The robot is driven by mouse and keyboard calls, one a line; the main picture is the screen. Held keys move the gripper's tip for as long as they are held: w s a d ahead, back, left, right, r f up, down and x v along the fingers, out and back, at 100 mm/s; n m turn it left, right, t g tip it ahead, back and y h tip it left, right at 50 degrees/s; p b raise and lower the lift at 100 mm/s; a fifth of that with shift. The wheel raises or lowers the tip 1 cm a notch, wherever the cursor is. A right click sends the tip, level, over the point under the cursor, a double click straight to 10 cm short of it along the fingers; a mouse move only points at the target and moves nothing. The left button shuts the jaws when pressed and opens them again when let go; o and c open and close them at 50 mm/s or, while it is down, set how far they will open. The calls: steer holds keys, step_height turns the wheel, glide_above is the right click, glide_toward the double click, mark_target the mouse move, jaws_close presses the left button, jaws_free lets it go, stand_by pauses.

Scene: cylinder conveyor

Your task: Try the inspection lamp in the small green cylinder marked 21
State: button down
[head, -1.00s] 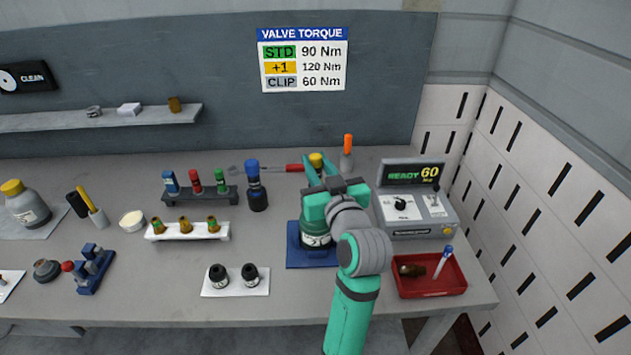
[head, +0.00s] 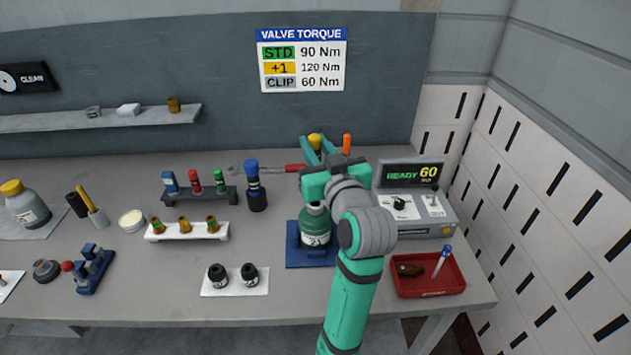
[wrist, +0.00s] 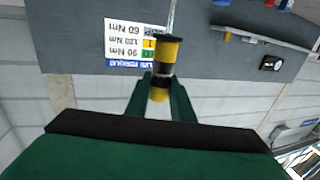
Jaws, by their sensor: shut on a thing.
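My gripper (head: 319,156) is shut on a yellow-and-black banded stick (head: 315,141), apparently the inspection lamp. The wrist view shows the stick (wrist: 165,58) between the two green fingers, with a wider black end pointing away from my palm. A small green cylinder (head: 315,228) stands upright in a blue holder (head: 298,260), below my gripper in the head view and apart from it. Its pale label is too small to read, and my arm covers the holder's right side.
A torque tester (head: 418,215) reading "READY 60" stands right of the cylinder, with a red tray (head: 430,285) in front. An orange-topped tool (head: 347,143) is behind my gripper. Left are a blue-capped dark bottle (head: 257,195), a white valve rack (head: 188,232) and two black caps on a white mat (head: 235,289).

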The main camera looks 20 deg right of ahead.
mark_target(314, 136)
steer(key=shift+w+r, duration=0.2)
steer(key=shift+r, duration=0.95)
steer(key=shift+a+r, duration=0.25)
steer(key=shift+r, duration=0.1)
steer(key=shift+s+d, duration=0.3)
steer(key=shift+d, duration=0.2)
steer(key=shift+a, duration=0.25)
steer(key=shift+w+a, duration=0.1)
steer(key=shift+w, duration=0.2)
